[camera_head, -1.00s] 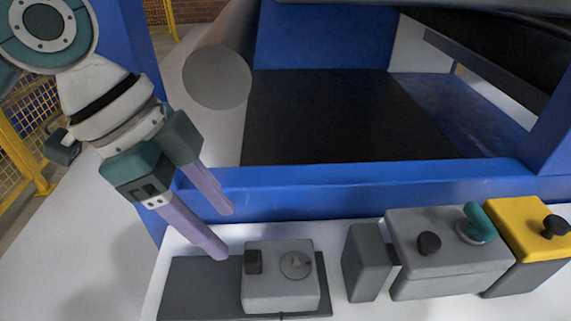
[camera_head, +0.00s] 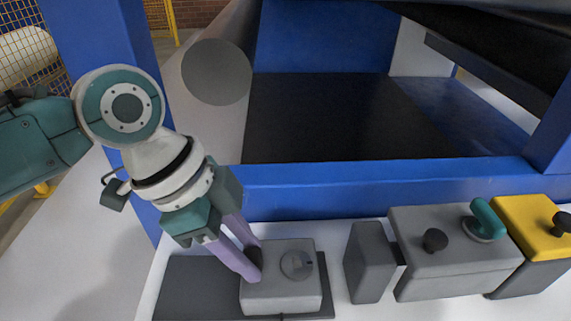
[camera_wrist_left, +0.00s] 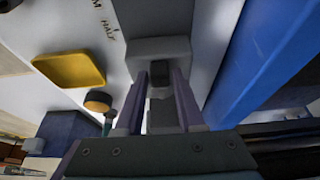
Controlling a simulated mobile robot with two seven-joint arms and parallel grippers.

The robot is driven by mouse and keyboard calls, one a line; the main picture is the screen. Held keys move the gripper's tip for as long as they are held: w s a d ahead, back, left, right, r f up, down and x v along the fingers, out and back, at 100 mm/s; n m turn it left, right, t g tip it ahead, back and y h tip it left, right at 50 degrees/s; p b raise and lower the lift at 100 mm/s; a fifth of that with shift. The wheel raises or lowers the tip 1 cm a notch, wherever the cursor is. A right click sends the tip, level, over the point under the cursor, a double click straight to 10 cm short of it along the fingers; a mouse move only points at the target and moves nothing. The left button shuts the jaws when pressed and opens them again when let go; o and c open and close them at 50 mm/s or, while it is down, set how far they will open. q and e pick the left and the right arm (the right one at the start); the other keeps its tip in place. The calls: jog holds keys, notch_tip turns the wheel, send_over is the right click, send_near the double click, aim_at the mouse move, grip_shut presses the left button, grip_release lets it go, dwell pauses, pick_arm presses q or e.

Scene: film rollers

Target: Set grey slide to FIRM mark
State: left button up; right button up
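The grey slide (camera_head: 280,293) is a grey block on a dark track (camera_head: 185,290) at the front of the white panel, with a round dial (camera_head: 297,264) on top. My left gripper (camera_head: 253,263) is down at the slide's left side, its two purple fingers hiding most of the black knob there. In the left wrist view the black knob (camera_wrist_left: 161,74) stands between the spread fingertips (camera_wrist_left: 160,85), with slim gaps seeming to show beside it. Lettering reading HALF (camera_wrist_left: 109,28) is on the panel there; a FIRM mark is not readable. My right gripper is not in view.
To the right stand a dark grey upright block (camera_head: 368,262), a grey box (camera_head: 450,265) with a black knob and teal handle, and a yellow-topped box (camera_head: 530,225). A blue frame beam (camera_head: 390,185) runs behind the panel.

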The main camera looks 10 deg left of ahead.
pick_arm(q)
grip_shut()
dwell(1.0)
